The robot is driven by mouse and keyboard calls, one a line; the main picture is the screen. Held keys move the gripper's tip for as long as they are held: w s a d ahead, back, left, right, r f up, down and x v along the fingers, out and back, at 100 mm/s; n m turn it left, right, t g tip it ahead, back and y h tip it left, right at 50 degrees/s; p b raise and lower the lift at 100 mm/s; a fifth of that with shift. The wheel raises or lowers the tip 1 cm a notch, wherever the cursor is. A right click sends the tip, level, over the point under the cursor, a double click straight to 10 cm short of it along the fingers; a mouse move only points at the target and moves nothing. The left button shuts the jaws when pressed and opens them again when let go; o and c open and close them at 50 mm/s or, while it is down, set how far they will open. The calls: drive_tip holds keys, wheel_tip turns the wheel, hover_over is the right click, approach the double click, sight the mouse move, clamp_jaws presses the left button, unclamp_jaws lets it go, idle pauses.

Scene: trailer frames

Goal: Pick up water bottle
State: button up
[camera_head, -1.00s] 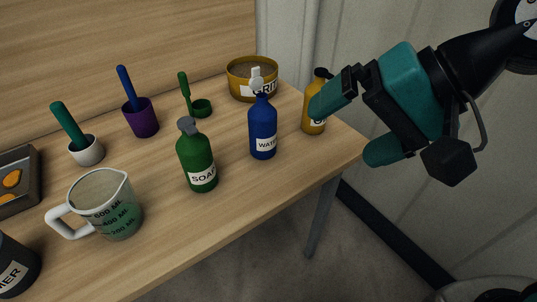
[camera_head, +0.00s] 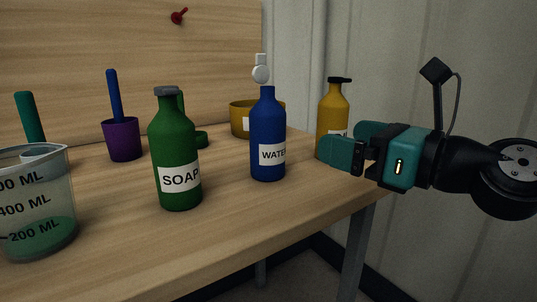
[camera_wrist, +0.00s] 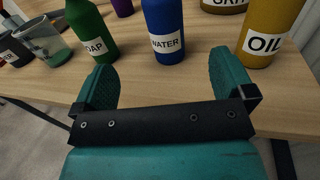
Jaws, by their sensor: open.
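The water bottle (camera_head: 268,130) is blue with a white WATER label and stands upright near the table's front edge. In the wrist view the water bottle (camera_wrist: 165,32) stands ahead of my gripper, in line with the gap between the fingers. My gripper (camera_head: 350,143) is open and empty, to the right of the water bottle and in front of the yellow bottle in the head view. Its teal fingers (camera_wrist: 165,80) are apart and do not touch the bottle.
A green soap bottle (camera_head: 177,150) stands left of the water bottle, and a yellow oil bottle (camera_head: 333,112) stands right. A purple cup (camera_head: 123,141), a yellow bowl (camera_head: 243,119) and a measuring jug (camera_head: 38,200) share the table (camera_head: 235,225). Wall panels rise behind.

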sight(282, 123)
drive_tip(key=p+x, duration=0.3)
drive_tip(key=p, duration=0.1)
drive_tip(key=p+x, duration=0.7)
drive_tip(key=p, duration=0.1)
drive_tip(key=shift+w+a+r, duration=0.1)
drive_tip(key=shift+a+r, duration=0.15)
drive_tip(key=shift+w+a+f+p, duration=0.15)
drive_tip(key=shift+w+a+p, duration=0.2)
drive_tip(key=shift+w+p, duration=0.05)
drive_tip(key=p+x, duration=0.3)
drive_tip(key=x, duration=0.1)
drive_tip(key=shift+w, duration=0.3)
drive_tip(key=shift+w+a+f, duration=0.2)
drive_tip(key=shift+w+f, duration=0.05)
drive_tip(key=shift+w, duration=0.05)
drive_tip(key=c, duration=1.2)
drive_tip(key=shift+c, duration=0.2)
